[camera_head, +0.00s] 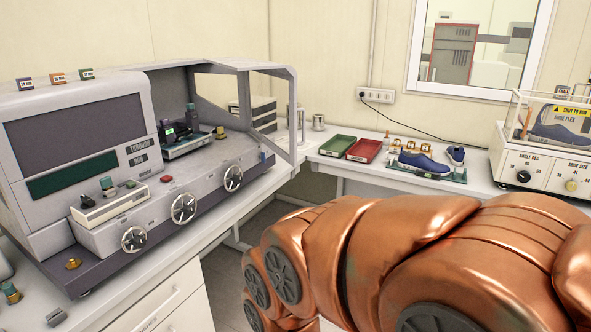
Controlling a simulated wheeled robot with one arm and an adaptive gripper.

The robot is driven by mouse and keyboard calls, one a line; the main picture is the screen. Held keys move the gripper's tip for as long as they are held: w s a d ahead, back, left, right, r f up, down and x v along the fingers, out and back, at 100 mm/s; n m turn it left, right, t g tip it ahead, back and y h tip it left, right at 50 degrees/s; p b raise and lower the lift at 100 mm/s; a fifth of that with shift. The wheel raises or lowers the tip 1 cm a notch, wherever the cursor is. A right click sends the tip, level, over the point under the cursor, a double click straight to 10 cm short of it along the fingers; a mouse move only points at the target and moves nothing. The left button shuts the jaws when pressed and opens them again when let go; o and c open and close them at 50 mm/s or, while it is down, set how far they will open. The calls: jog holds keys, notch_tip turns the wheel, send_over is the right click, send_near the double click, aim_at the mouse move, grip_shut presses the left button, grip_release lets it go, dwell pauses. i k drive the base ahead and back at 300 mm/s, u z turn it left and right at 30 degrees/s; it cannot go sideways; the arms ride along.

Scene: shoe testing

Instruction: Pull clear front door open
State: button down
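A large grey testing machine (140,110) stands on the left bench, with a dark screen and several handwheels. On its right is a grey-framed enclosure (290,115) around a small dark fixture (180,138). Whether a clear door pane fills this frame, and whether it is open or shut, I cannot tell. At the far right, a white shoe flex machine (540,175) has a clear cover over a blue shoe (560,132); its right side is cut off by the picture edge. My copper arm fills the lower right. My gripper does not show.
A green tray (337,145) and a red tray (364,150) lie on the back bench. Blue shoes (423,162) sit on a stand right of them. A cable runs from the wall socket (377,95). Floor shows between the left bench and my arm.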

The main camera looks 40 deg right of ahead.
aim_at(284, 71)
jog(key=z, duration=0.8)
jog(key=i, duration=0.95)
jog(key=u, duration=1.55)
